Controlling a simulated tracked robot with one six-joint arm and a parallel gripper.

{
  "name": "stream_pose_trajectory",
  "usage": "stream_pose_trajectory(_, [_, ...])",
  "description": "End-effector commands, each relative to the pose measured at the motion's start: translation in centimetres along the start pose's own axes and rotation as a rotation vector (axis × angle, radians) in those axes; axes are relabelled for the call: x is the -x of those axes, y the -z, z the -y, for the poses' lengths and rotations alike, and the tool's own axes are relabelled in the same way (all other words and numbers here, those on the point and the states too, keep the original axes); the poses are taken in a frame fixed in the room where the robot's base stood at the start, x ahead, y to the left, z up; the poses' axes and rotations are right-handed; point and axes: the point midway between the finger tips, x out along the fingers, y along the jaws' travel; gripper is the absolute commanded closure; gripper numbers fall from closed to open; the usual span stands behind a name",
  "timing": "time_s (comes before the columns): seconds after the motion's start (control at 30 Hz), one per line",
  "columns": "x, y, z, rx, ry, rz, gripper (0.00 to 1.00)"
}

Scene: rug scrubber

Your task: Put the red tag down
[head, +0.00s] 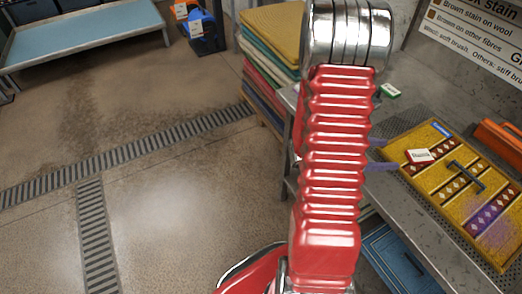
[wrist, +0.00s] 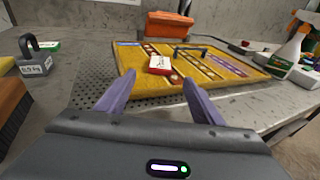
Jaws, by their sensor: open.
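The red tag (head: 418,156) is a small block with a white lettered top and red sides. It lies on the yellow patterned rug (head: 440,199), close to the edge nearest my gripper. The tag also shows in the wrist view (wrist: 159,65), just beyond my fingertips and between their lines. My gripper (wrist: 158,88) is open and empty, with its two purple fingers spread apart. In the head view the fingers (head: 391,153) reach from behind my red arm towards the tag. Most of the gripper is hidden there.
A dark handle (wrist: 190,50) lies on the rug. An orange object (wrist: 168,25) is behind it; a spray bottle (wrist: 292,48) stands right. A grey weight (wrist: 35,66), green tag (wrist: 50,46) and brush (wrist: 12,108) are left. Perforated bench top lies bare before the rug.

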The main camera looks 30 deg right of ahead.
Motion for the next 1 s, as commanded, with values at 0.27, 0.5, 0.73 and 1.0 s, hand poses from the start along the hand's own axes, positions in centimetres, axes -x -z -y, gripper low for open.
stream_pose_trajectory(0.27, [2.4, -1.9, 0.6, -0.117, 0.042, -0.049, 0.39])
stream_pose_trajectory(0.5, [6.8, -3.7, 2.0, -0.322, 0.117, -0.171, 0.39])
stream_pose_trajectory(0.73, [11.6, -4.4, 3.3, -0.516, 0.181, -0.328, 0.39])
stream_pose_trajectory(1.0, [18.0, -4.5, 4.6, -0.723, 0.247, -0.555, 0.39])
